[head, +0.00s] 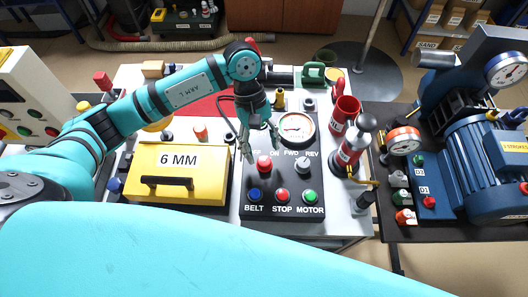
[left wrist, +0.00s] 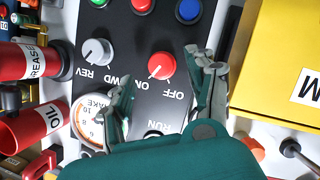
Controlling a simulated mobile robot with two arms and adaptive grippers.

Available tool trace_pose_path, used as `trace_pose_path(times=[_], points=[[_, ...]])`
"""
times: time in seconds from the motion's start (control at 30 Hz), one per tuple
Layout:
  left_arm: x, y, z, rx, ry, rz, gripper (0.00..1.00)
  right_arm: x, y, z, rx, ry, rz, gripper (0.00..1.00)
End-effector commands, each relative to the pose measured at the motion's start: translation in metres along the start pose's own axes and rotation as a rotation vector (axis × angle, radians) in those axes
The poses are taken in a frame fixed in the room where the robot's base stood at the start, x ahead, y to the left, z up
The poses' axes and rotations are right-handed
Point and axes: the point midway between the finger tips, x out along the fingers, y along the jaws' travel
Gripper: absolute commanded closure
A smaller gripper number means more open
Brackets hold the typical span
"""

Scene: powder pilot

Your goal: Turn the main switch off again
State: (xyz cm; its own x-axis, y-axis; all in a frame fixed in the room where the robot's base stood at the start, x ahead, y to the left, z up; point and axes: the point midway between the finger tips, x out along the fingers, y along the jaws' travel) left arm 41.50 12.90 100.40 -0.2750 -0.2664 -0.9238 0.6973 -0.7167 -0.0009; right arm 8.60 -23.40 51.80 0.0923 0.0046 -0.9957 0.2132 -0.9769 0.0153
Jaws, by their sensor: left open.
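The main switch is a red rotary knob (head: 264,163) on the black control panel (head: 283,212). It also shows in the left wrist view (left wrist: 162,66), with the words ON and OFF beside it. Its white mark seems to point toward ON. My left gripper (head: 262,149) is open above the panel, its fingers pointing down at the red knob. In the left wrist view its fingertips (left wrist: 166,78) lie on either side of the knob; whether they touch it I cannot tell. My right gripper is not in view.
A grey FWD/REV knob (head: 302,165) sits close to the right of the red knob. BELT, STOP and MOTOR buttons (head: 282,195) are in front. A gauge (head: 297,127) is behind. A yellow 6 MM box (head: 210,182) stands left; red grease and oil containers (head: 352,150) stand right.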

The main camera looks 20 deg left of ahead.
Motion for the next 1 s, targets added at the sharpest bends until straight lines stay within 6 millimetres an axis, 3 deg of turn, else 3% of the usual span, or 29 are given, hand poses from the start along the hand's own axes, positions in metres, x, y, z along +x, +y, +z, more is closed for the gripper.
trace_pose_path(times=[0.3, 0.63, 1.0], points=[[0.038, 0.0, 0.001, 0.001, -0.001, -0.001, 0.43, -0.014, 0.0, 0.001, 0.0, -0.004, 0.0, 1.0], [0.042, 0.0, 0.0, 0.001, 0.0, 0.0, 0.43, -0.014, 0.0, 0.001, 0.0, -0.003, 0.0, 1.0], [0.041, 0.0, 0.0, 0.001, 0.0, 0.0, 0.91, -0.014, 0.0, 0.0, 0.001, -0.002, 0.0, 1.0]])
